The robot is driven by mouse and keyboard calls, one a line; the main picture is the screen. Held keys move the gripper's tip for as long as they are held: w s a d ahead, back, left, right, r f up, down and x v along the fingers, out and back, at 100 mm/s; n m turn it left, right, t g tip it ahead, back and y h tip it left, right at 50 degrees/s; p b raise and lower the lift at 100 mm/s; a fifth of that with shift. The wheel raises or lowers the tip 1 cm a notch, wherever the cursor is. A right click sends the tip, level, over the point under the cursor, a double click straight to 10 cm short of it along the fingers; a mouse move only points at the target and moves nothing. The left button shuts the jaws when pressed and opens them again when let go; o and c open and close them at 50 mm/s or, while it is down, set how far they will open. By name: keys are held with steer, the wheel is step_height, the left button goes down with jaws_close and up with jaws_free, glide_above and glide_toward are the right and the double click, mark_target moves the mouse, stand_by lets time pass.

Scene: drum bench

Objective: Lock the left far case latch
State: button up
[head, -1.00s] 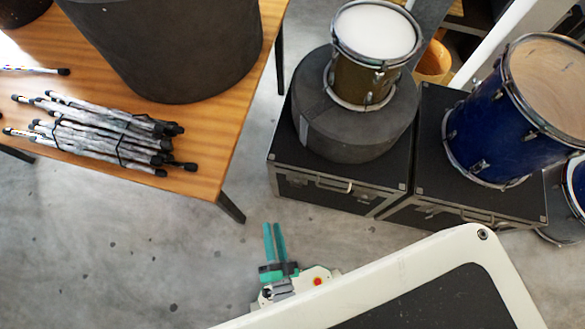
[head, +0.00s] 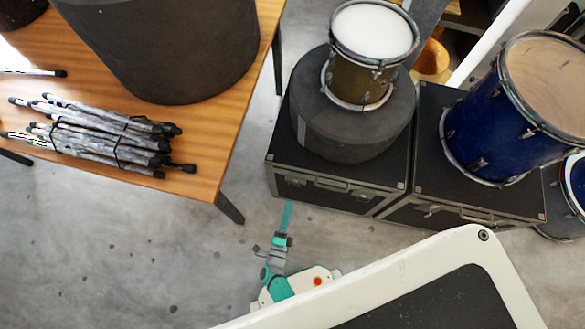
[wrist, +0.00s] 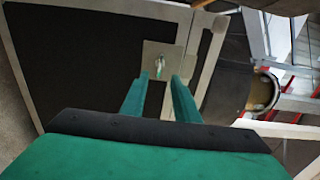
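The left black case (head: 282,168) with metal edges stands on the floor, with a grey drum bag and a small drum on it. In the wrist view, a square metal latch plate (wrist: 150,57) with a small raised latch piece (wrist: 160,66) sits near the edge of a black case panel (wrist: 75,60). My gripper (head: 288,204) is just in front of the left case's front face. In the wrist view my gripper (wrist: 163,80) has its two teal fingers apart, with the latch piece showing between and beyond the tips. I cannot tell whether they touch it.
A second black case (head: 445,185) stands right of the first, with a blue drum (head: 500,130) on it. A wooden table (head: 210,125) with bundled sticks (head: 100,135) is at the left. The floor between is clear.

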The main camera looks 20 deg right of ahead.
mark_target(294, 183)
steer(key=x, duration=0.7)
steer(key=shift+w+d, duration=0.25)
steer(key=shift+w, duration=0.1)
jaws_close()
